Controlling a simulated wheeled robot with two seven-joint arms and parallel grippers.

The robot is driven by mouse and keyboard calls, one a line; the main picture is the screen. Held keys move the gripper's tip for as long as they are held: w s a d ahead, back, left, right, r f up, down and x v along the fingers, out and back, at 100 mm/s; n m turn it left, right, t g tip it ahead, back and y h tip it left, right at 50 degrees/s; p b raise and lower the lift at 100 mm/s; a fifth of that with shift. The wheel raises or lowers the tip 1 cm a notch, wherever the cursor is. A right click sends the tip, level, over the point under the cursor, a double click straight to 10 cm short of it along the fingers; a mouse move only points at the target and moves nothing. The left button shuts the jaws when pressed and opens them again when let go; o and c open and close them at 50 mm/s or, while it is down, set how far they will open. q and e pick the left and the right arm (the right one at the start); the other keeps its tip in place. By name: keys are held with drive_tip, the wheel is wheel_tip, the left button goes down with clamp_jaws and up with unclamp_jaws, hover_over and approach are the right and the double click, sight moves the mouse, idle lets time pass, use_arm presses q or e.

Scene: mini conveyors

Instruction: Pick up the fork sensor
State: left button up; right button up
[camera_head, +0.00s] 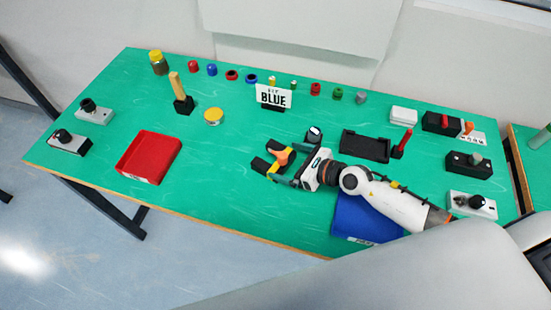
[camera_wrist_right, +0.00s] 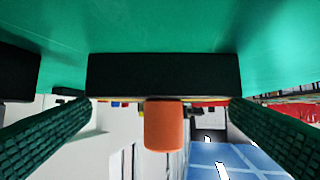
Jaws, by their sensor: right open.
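The fork sensor (camera_head: 282,157) lies on the green table as a dark forked body with an orange part. In the right wrist view, its black bar (camera_wrist_right: 163,75) spans the middle with an orange stub (camera_wrist_right: 163,125) pointing at the camera. My right gripper (camera_head: 289,165) is open at the sensor, reaching from the right. In the wrist view its two ridged green fingers stand either side of the orange stub, with a gap on both sides. Contact between fingers and sensor does not show. My left gripper is not in view.
A blue tray (camera_head: 360,220) lies under my right arm, and a black tray (camera_head: 365,146) is behind it. A red tray (camera_head: 150,157) is at left. A "BLUE" sign (camera_head: 273,96) stands behind the sensor. Switch boxes line both ends. Table between red tray and sensor is clear.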

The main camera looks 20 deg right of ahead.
sight(275, 158)
drive_tip(key=x, duration=0.5)
drive_tip(key=shift+s+a, duration=0.1)
drive_tip(key=shift+r, duration=0.1)
drive_tip(key=c, duration=0.8)
